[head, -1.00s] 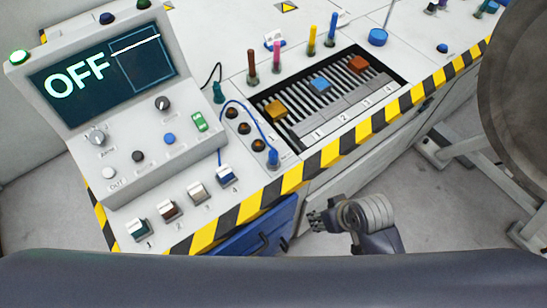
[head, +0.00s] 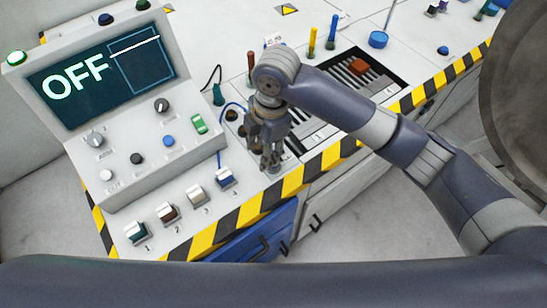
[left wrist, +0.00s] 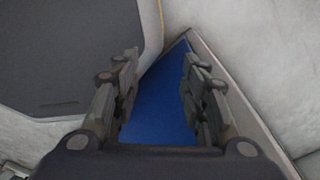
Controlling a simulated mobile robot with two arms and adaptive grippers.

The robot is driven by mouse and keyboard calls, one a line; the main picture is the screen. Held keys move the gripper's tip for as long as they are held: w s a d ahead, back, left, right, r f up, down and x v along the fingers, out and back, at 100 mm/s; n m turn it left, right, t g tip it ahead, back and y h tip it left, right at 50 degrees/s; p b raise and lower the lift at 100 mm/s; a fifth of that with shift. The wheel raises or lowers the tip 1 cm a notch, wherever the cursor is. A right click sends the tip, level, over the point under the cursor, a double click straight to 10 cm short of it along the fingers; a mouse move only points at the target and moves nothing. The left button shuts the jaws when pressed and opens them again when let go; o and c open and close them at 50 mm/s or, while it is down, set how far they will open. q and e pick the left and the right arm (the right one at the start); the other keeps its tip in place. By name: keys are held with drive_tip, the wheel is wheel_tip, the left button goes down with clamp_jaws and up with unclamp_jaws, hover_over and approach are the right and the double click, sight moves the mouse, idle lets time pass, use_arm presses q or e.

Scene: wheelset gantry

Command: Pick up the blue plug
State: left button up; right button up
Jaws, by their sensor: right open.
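My right gripper (head: 271,162) is open, pointing down over the socket panel in front of the sliders. The blue plug is hidden behind its fingers, so I cannot tell whether the fingers touch it or stand around it. Part of the plug's blue cord (head: 232,104) shows left of the gripper. My left gripper (left wrist: 160,100) is out of the head view; in the left wrist view its fingers are apart with nothing between them, above a blue surface.
The console screen (head: 100,75) reads OFF. A row of rocker switches, including a blue one (head: 225,178), lies front left of the gripper. Yellow (head: 312,42) and blue upright handles stand behind my arm. A striped yellow-black edge (head: 240,215) borders the desk above a blue drawer (head: 250,240).

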drive_tip(key=shift+n+h, duration=0.6)
drive_tip(key=shift+h, duration=0.1)
drive_tip(key=w+d+r, duration=0.2)
drive_tip(key=shift+w+d, duration=0.15)
drive_tip(key=shift+w, duration=0.15)
wheel_tip(320, 180, down, 5)
drive_tip(key=shift+f+p, duration=0.75)
drive_tip(key=shift+f, duration=2.05)
drive_tip(key=shift+c, duration=0.5)
clamp_jaws()
